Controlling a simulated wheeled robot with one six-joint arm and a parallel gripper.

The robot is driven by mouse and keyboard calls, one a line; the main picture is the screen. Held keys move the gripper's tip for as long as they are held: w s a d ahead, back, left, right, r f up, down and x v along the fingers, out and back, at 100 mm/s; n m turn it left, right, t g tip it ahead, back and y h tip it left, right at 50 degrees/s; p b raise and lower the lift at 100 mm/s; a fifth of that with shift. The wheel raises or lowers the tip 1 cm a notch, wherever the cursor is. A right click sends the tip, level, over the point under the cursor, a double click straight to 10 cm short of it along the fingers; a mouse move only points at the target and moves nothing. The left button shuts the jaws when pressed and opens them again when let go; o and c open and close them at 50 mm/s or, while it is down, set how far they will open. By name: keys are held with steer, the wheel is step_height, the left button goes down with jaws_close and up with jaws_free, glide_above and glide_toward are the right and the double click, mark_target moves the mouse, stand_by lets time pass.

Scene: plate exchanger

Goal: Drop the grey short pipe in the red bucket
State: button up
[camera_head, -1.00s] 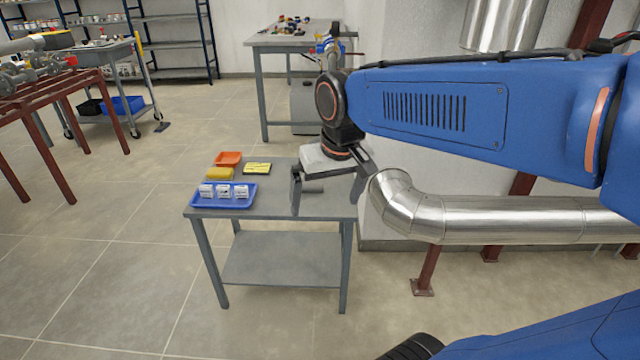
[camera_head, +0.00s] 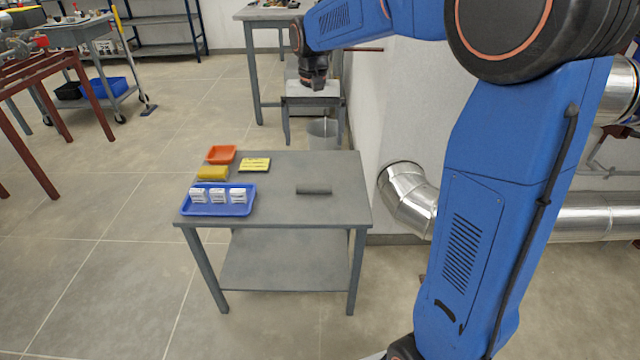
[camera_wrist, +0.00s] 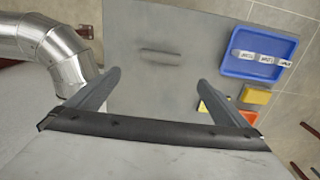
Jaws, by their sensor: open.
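The grey short pipe (camera_head: 314,190) lies on its side on the right half of the small grey table (camera_head: 285,170). It also shows in the wrist view (camera_wrist: 160,57), ahead of the fingers and apart from them. My gripper (camera_head: 313,138) is raised beyond the table's back edge, fingers down. In the wrist view my gripper (camera_wrist: 160,78) is open with nothing between its fingers. I see no clear red bucket. A small orange-red open bin (camera_head: 221,154) stands at the table's back left corner.
A blue tray (camera_head: 218,208) with three white boxes, a yellow box (camera_head: 212,173) and a yellow-black case (camera_head: 255,164) sit on the table's left. A large metal duct (camera_head: 408,195) runs close on the right.

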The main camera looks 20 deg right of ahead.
mark_target(314, 185)
step_height(314, 185, down, 18)
steer(key=shift+r, duration=0.25)
stand_by(0.6)
steer(key=c, duration=1.2)
steer(key=shift+w+r, duration=0.1)
steer(key=shift+r, duration=0.05)
step_height(314, 185, up, 10)
